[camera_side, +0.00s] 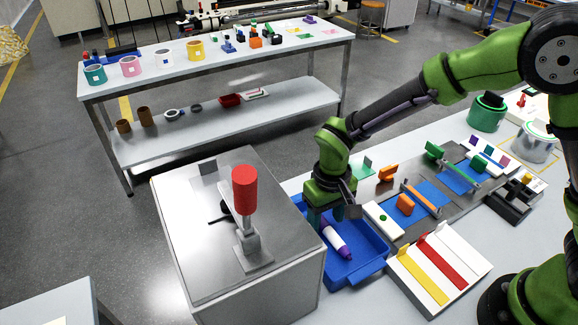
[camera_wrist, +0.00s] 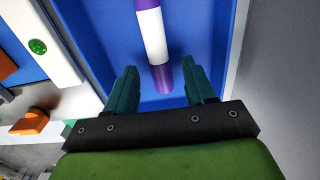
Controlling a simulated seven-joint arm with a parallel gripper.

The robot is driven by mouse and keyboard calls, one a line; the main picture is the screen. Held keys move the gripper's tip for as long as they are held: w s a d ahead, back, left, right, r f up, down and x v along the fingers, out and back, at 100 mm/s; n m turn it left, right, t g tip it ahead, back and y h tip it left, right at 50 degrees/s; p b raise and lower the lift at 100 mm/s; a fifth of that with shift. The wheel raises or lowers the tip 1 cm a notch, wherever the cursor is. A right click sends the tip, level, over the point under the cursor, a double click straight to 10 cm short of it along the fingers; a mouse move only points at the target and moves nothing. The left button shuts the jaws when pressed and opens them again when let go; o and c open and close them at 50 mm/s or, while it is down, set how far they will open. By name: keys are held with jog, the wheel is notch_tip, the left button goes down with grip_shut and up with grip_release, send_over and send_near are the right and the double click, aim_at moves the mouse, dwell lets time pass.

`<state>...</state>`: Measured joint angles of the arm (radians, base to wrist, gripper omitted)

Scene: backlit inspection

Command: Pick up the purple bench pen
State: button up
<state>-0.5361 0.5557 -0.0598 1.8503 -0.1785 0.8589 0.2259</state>
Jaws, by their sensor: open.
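The purple bench pen (camera_side: 337,243) is a thick marker with a white middle and purple ends. It lies in a blue tray (camera_side: 372,246) on the right-hand worktable. In the wrist view the pen (camera_wrist: 152,38) runs up the picture, with its lower purple end between the finger tips. My gripper (camera_side: 328,214) is above the tray's back left part, close to the pen. In the wrist view my gripper (camera_wrist: 158,80) shows two teal fingers spread apart, with clear gaps to the pen on both sides. Whether the fingertips reach down to pen height cannot be told.
A metal cabinet with a red cylinder (camera_side: 245,190) on a stand is left of the tray. A white board with red and yellow strips (camera_side: 438,268) and an orange block (camera_side: 405,204) are to its right. The tray's front part is clear.

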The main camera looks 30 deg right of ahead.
jog(key=shift+f, duration=0.9)
jog(key=shift+c, duration=0.5)
grip_shut()
jog(key=c, duration=0.9)
grip_release()
